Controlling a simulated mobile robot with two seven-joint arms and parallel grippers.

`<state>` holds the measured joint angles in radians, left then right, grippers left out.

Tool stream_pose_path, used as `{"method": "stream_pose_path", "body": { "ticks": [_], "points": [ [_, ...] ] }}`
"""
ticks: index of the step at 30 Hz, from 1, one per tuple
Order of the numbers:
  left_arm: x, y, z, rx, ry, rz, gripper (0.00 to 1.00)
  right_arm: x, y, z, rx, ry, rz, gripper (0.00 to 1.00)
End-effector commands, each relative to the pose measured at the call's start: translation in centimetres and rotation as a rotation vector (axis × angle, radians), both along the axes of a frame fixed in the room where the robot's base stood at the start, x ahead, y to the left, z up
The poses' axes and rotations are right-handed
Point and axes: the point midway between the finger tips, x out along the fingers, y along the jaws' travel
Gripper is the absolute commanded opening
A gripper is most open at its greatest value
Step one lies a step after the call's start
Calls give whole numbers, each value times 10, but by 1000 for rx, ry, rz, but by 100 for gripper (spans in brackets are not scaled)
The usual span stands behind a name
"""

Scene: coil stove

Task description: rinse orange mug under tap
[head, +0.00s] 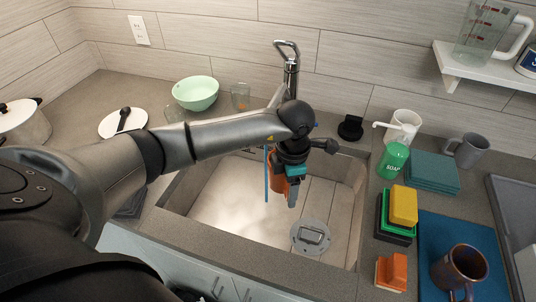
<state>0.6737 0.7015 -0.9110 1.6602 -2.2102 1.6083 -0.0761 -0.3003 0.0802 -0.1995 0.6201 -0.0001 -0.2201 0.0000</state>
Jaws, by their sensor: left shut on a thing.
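My left gripper (291,190) reaches over the sink (228,196) from the left and points down. It is shut on the orange mug (278,176), which shows only in part behind the fingers. The tap (289,70) stands at the sink's back edge, and my left forearm hides part of it. A thin blue vertical line (266,180), which looks like running water, drops into the sink just left of the mug. I cannot tell whether it touches the mug. My right gripper is out of view.
A drain (311,236) lies in the sink floor. To the right are a green soap bottle (393,160), sponges (403,206), an orange block (391,271), a grey mug (470,149) and a brown mug (461,266) on a blue mat (436,229). A green bowl (196,94) stands behind left.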

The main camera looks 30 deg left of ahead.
Motion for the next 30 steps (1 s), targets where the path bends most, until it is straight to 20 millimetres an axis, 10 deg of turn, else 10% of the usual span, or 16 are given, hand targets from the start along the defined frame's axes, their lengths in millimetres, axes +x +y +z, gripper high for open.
{"method": "stream_pose_path", "body": {
  "ticks": [30],
  "points": [
    [-30,-41,41,0,-1,0,0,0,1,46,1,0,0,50]
  ]
}}
